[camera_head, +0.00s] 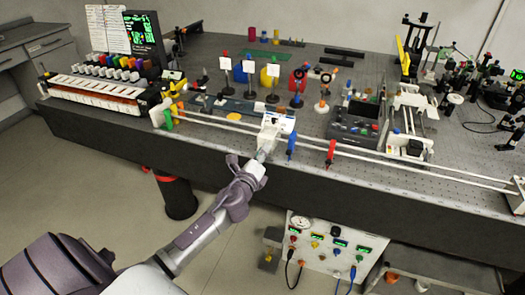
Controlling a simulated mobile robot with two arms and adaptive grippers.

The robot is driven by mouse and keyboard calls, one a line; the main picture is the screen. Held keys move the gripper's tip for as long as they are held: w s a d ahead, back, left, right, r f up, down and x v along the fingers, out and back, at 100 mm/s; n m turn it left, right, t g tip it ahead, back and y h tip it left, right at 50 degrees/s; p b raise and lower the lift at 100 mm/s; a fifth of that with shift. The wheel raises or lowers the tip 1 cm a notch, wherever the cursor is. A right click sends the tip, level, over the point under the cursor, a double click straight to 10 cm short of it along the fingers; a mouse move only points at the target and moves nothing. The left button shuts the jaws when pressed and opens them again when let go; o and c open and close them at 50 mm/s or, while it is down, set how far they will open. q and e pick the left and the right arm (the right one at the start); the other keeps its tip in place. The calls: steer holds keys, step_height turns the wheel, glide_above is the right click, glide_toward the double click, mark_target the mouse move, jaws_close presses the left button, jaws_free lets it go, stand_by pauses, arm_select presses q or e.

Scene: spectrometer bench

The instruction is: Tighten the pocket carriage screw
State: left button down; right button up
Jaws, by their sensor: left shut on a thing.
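The white pocket carriage (279,121) sits on the long white rails (372,158) along the bench's front edge. My left arm reaches up from the lower left. My left gripper (262,155) is at the front face of the carriage and is shut on a small part there, which looks to be the carriage screw. The fingers cover the screw, so its turn and seating cannot be seen. My right gripper is not in view.
A blue marker (291,145) and a red marker (330,153) stand on the rails right of the carriage. Several post-mounted cards stand behind. A grey box (353,128) is to the right. A panel with cables (325,248) is below the bench.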

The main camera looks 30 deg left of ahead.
arm_select(q)
steer(key=shift+f+m+p, duration=0.1)
steer(key=shift+m+p, duration=0.2)
steer(key=shift+m, duration=0.9)
steer(key=c, duration=1.1)
jaws_free()
steer(key=v, duration=1.2)
